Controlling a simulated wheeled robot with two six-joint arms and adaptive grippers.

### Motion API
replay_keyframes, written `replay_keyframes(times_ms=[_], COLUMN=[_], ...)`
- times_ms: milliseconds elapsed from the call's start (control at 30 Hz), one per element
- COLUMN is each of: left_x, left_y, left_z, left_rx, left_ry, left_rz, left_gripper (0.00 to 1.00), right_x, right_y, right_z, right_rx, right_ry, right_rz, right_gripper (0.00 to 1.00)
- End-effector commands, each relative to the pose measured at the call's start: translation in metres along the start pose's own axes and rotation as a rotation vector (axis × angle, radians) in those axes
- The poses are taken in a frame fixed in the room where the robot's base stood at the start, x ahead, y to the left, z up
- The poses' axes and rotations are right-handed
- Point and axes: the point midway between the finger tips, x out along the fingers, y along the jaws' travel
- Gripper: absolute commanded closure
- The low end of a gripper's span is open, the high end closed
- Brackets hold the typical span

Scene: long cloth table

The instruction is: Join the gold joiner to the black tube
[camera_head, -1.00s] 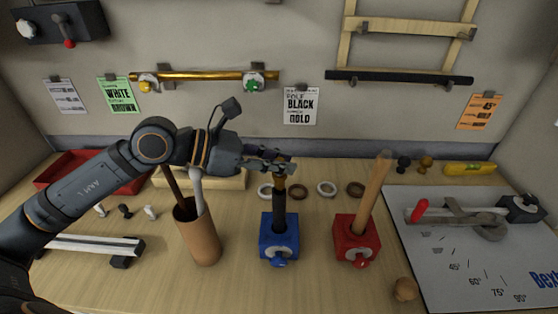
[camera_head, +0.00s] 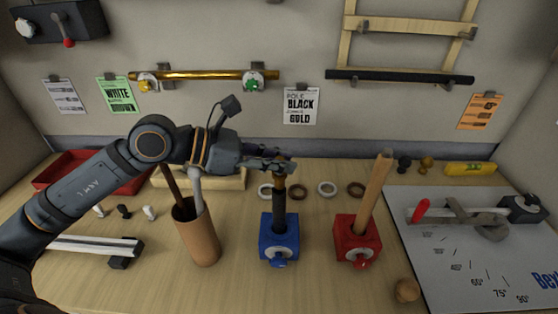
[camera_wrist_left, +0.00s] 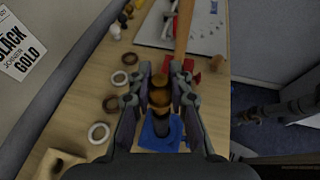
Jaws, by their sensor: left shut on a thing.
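The black tube (camera_head: 279,210) stands upright in the blue clamp block (camera_head: 279,243); in the left wrist view the tube (camera_wrist_left: 166,126) shows below the fingers. The gold joiner (camera_wrist_left: 160,95) is at the tube's upper end, in line with it; whether it is fully seated I cannot tell. My left gripper (camera_head: 282,166) is above the blue block, shut on the joiner, its fingers on both sides of it in the left wrist view (camera_wrist_left: 160,88). A dark arm end, seemingly my right gripper (camera_wrist_left: 250,115), shows at the right of the wrist view; its jaws are unclear.
A red clamp block (camera_head: 357,241) holds a leaning wooden tube (camera_head: 374,185) to the right. A brown holder (camera_head: 199,240) with tubes stands to the left. Several rings, including a white one (camera_head: 327,188), lie behind. A grey angle board (camera_head: 460,265) lies at right.

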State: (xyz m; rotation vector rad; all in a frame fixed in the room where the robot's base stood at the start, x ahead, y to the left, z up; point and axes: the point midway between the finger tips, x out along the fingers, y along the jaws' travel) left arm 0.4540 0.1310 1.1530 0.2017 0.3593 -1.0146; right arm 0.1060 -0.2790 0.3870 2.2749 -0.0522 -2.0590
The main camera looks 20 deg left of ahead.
Motion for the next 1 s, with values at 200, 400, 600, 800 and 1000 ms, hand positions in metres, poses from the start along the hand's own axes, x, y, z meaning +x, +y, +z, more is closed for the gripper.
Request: replay_keyframes(times_ms=[200,400,600,800,1000], left_x=[0.0001,0.0001,-0.0003,-0.0014,-0.0014], left_y=[0.0000,0.0001,0.0016,0.0021,0.0020], left_z=[-0.0001,-0.0004,-0.0019,-0.0008,-0.0007], left_rx=[0.000,0.000,0.001,-0.001,0.000], left_ry=[0.000,0.000,-0.001,0.000,0.000], left_rz=[0.000,0.000,0.001,0.000,0.000], left_gripper=[1.00,1.00,1.00,1.00,1.00], right_x=[0.0000,0.0007,0.0067,0.0077,0.0075], right_y=[0.0001,0.0001,-0.0004,-0.0004,-0.0004], right_z=[0.0000,0.0001,0.0006,0.0008,0.0008], right_rx=[0.000,0.000,0.000,0.000,0.000], right_ry=[0.000,0.000,0.000,0.000,0.000], right_rz=[0.000,0.000,0.000,0.000,0.000], right_gripper=[0.42,0.42,0.42,0.42,0.42])
